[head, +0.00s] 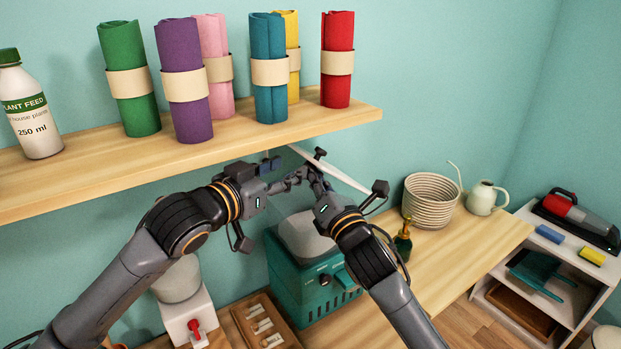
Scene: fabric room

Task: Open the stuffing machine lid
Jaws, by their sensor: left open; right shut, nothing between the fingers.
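The stuffing machine (305,286) is a teal box with a dark knob and slots on its front, standing on the wooden counter. Pale grey stuffing (303,238) shows at its top. A pale, thin slanted edge (335,171) rises behind the grippers; it looks like part of a clear lid held up, but I cannot tell for sure. My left gripper (283,176) is open above the machine, close to my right gripper. My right gripper (312,176) is shut and empty near the slanted edge. The grippers overlap here, so any contact with the lid is hidden.
A wooden shelf (230,140) with several fabric rolls hangs just above the grippers. A green bottle (403,243), a woven basket (430,203) and a watering can (484,199) stand to the right. A white dispenser (186,312) and a wooden tray (283,331) are at left. The counter's right front is clear.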

